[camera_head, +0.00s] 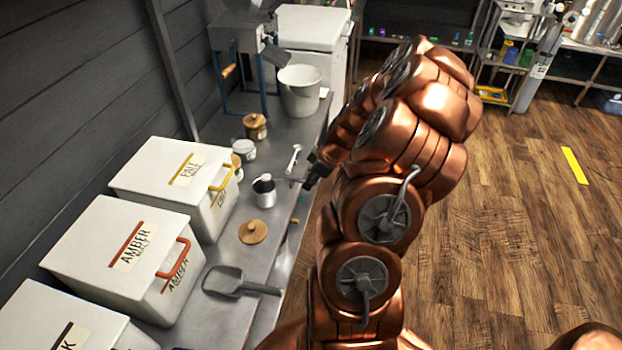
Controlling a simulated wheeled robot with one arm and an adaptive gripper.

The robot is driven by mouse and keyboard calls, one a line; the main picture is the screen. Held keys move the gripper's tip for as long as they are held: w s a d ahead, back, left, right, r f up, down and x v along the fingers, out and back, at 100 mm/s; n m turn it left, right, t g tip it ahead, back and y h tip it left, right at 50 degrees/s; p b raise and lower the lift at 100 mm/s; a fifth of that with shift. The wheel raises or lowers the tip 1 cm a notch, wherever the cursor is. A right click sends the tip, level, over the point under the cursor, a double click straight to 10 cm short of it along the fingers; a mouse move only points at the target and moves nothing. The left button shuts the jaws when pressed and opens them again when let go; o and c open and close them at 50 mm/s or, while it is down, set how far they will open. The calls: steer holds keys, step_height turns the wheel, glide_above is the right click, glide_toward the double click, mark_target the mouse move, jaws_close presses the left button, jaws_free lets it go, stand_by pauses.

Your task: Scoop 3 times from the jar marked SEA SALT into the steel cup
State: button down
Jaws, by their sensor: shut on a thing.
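The steel cup (266,200) stands on the grey bench, with a dark shape at its mouth. My gripper (304,183) is just right of the cup, shut on a thin grey handle, seemingly of a small scoop, that reaches left towards the cup. Whether the scoop's bowl is over or in the cup, and what it holds, I cannot tell. A small open-looking jar (244,147) and a jar with a wooden lid (256,122) stand behind the cup. Another jar (236,170) is partly hidden by the PALE bin. Their labels are too small to read.
A wooden lid (253,232) and a large grey scoop (237,283) lie nearer on the bench. A white spoon-like tool (293,158) lies behind my gripper. White bins marked PALE (150,182) and AMBER (110,255) line the left. A bucket (300,92) stands behind.

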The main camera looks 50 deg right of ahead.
steer(key=shift+w+a+r+g+h+p, duration=0.1)
steer(key=shift+w+r+g+h+p, duration=0.15)
steer(key=shift+r+g+p, duration=0.9)
steer(key=shift+w+a+r+t+h+p, duration=0.1)
steer(key=shift+w+r+h+p, duration=0.35)
steer(key=shift+p, duration=1.4)
steer(key=shift+a+r+g+p, duration=0.1)
steer(key=shift+r+g+p, duration=0.35)
steer(key=shift+r+p, duration=0.3)
steer(key=shift+w+a+r+g+h+p, duration=0.25)
steer(key=shift+w+r+g+h+p, duration=0.1)
steer(key=shift+w+r+g+p, duration=0.25)
steer(key=shift+w+a+r+g+h+p, duration=0.25)
steer(key=shift+w+r+g+h+p, duration=0.15)
steer(key=shift+w+r+g, duration=0.3)
steer(key=w+a+r+g+h, duration=0.2)
steer(key=w+a+r+g, duration=0.1)
steer(key=w+g, duration=0.2)
steer(key=shift+w+r, duration=0.35)
steer(key=shift+w, duration=0.05)
steer(key=shift+g+h, duration=0.25)
steer(key=shift+g, duration=0.05)
steer(key=shift+r, duration=0.1)
